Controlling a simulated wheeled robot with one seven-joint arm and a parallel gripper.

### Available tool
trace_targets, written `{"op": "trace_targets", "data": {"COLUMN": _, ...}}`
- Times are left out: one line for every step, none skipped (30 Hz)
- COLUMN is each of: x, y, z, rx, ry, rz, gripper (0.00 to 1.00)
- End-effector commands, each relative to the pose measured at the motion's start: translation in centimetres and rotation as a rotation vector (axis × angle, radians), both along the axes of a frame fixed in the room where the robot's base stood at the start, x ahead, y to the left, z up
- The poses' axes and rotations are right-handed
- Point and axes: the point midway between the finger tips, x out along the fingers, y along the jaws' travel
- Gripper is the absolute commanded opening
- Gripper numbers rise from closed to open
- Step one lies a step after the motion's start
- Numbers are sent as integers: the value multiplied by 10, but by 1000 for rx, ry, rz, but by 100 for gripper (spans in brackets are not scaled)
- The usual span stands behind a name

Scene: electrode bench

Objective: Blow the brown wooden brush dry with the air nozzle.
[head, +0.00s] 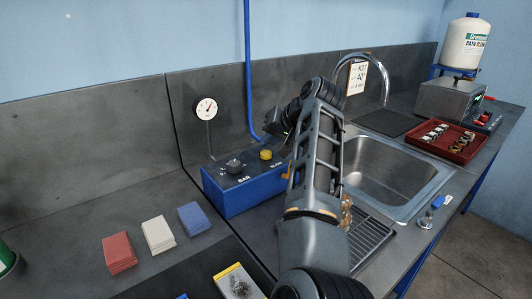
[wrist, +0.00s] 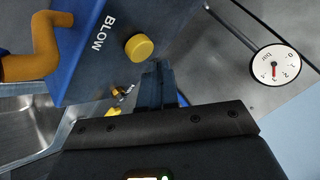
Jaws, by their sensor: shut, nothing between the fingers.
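The blue air box (head: 235,190) stands against the back panel, with a black knob (head: 234,166) marked BAR and a yellow button (head: 265,155) marked BLOW. My gripper (wrist: 155,85) is shut and empty in the wrist view. Its fingertips are close beside the yellow button (wrist: 139,47); I cannot tell if they touch anything. In the head view my arm hides much of the fingers. An orange-brown curved piece (wrist: 45,45) shows at the box's end in the wrist view; I cannot tell if it is the air nozzle. I cannot clearly make out the brown wooden brush.
A round pressure gauge (head: 205,109) stands behind the box. The steel sink (head: 410,179) and its curved tap (head: 384,80) lie to the right. Red, white and blue pads (head: 120,253) lie at front left. A red tray (head: 463,146) of small parts is beyond the sink.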

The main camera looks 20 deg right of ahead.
Motion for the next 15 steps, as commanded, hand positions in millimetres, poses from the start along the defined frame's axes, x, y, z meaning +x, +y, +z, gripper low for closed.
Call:
{"op": "trace_targets", "data": {"x": 0, "y": 0, "z": -2, "rx": -1, "ry": 1, "rz": 0, "gripper": 0}}
{"op": "trace_targets", "data": {"x": 0, "y": -1, "z": -3, "rx": 0, "ry": 2, "rz": -1, "gripper": 0}}
{"op": "trace_targets", "data": {"x": 0, "y": -1, "z": -4, "rx": 0, "ry": 2, "rz": -1, "gripper": 0}}
{"op": "trace_targets", "data": {"x": -1, "y": -1, "z": -5, "rx": -1, "ry": 2, "rz": -1, "gripper": 0}}
{"op": "trace_targets", "data": {"x": -1, "y": -1, "z": -6, "rx": -1, "ry": 2, "rz": -1, "gripper": 0}}
{"op": "trace_targets", "data": {"x": 0, "y": -1, "z": -7, "rx": -1, "ry": 2, "rz": -1, "gripper": 0}}
{"op": "trace_targets", "data": {"x": 0, "y": -1, "z": -8, "rx": -1, "ry": 1, "rz": 0, "gripper": 0}}
{"op": "trace_targets", "data": {"x": 0, "y": 0, "z": -8, "rx": -1, "ry": 1, "rz": 0, "gripper": 0}}
{"op": "trace_targets", "data": {"x": 0, "y": 0, "z": -8, "rx": -1, "ry": 1, "rz": 0, "gripper": 0}}
{"op": "trace_targets", "data": {"x": 0, "y": 0, "z": -8, "rx": -1, "ry": 0, "rz": -1, "gripper": 0}}
{"op": "trace_targets", "data": {"x": 0, "y": 0, "z": -8, "rx": -1, "ry": 0, "rz": -1, "gripper": 0}}
{"op": "trace_targets", "data": {"x": 0, "y": 0, "z": -8, "rx": -1, "ry": 0, "rz": -1, "gripper": 0}}
{"op": "trace_targets", "data": {"x": 0, "y": 0, "z": -8, "rx": 0, "ry": 0, "rz": 0, "gripper": 0}}
{"op": "trace_targets", "data": {"x": 0, "y": 0, "z": -8, "rx": 0, "ry": 0, "rz": 0, "gripper": 0}}
{"op": "trace_targets", "data": {"x": 0, "y": 0, "z": -8, "rx": 0, "ry": 0, "rz": 0, "gripper": 0}}
